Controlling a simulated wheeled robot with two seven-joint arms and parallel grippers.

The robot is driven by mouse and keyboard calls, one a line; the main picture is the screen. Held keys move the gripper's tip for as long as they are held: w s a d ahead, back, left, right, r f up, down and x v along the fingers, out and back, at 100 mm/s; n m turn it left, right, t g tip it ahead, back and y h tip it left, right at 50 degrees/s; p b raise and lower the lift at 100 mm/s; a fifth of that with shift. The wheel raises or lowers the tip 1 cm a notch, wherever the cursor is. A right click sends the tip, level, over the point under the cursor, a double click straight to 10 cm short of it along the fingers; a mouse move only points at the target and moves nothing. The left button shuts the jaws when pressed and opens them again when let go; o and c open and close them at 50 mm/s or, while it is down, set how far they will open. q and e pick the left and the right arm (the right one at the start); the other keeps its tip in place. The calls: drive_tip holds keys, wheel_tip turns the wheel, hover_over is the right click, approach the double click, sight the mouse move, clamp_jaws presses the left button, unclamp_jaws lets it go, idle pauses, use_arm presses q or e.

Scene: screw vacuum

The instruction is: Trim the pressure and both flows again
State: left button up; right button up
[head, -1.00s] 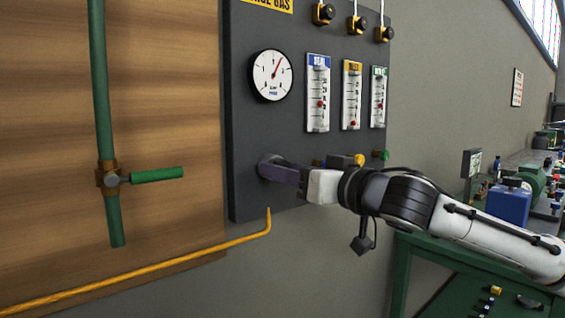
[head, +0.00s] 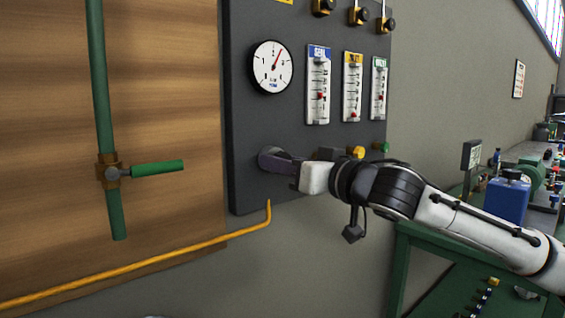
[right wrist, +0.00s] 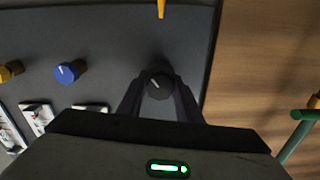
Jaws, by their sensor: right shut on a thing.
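A dark gas panel (head: 240,120) hangs on the wall, with a round white pressure gauge (head: 272,66) whose red needle points up and slightly right. Beside it are three flow meters: blue-topped (head: 318,86), yellow-topped (head: 352,88) and green-topped (head: 379,90), each with a red float. My right gripper (head: 272,160) is shut on the black knob below the gauge; the knob (right wrist: 159,85) shows between the fingers in the right wrist view. A blue knob (right wrist: 69,72), a yellow knob (head: 356,151) and a green knob (head: 380,147) are beside it. My left gripper is out of view.
A green pipe with a green-handled valve (head: 157,169) runs down the wooden board at left. A yellow pipe (head: 150,262) passes below the panel. A green workbench (head: 420,236) with a blue container (head: 507,199) stands at right.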

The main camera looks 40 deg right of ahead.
drive_tip(key=n+p, duration=0.2)
drive_tip(key=n, duration=0.1)
drive_tip(key=shift+r+n, duration=0.1)
drive_tip(key=shift+n, duration=0.3)
drive_tip(key=n+p, duration=0.1)
drive_tip(key=n, duration=0.2)
drive_tip(key=shift+p, duration=0.3)
drive_tip(key=shift+n+p, duration=0.4)
drive_tip(key=shift+n, duration=0.4)
drive_tip(key=o, duration=1)
drive_tip(key=shift+o, duration=0.2)
drive_tip(key=shift+s, duration=0.1)
